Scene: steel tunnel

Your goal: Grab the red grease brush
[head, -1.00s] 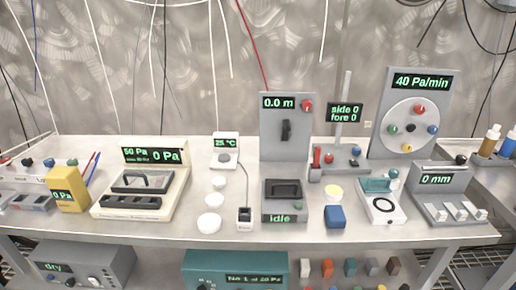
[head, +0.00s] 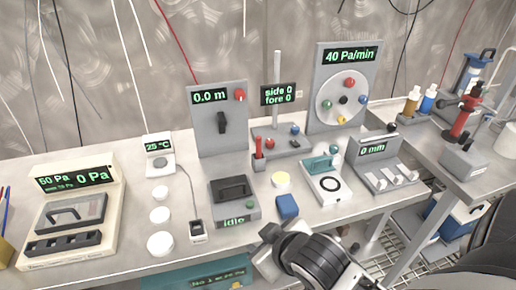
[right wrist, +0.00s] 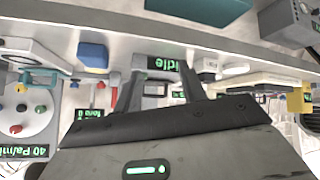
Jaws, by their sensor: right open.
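A slim red handle (head: 258,148), which looks like the red grease brush, stands upright in a small grey holder (head: 260,164) on the bench, left of the sensor stand. Its lower end is hidden in the holder. My right gripper (head: 265,250) is at the bench's front edge, below and in front of the brush, clear of it. In the right wrist view its two fingers (right wrist: 163,82) are apart with nothing held between them. My left gripper is not in view.
A teal-clamped white unit (head: 326,186) stands to the right. White discs (head: 160,215) lie on the left.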

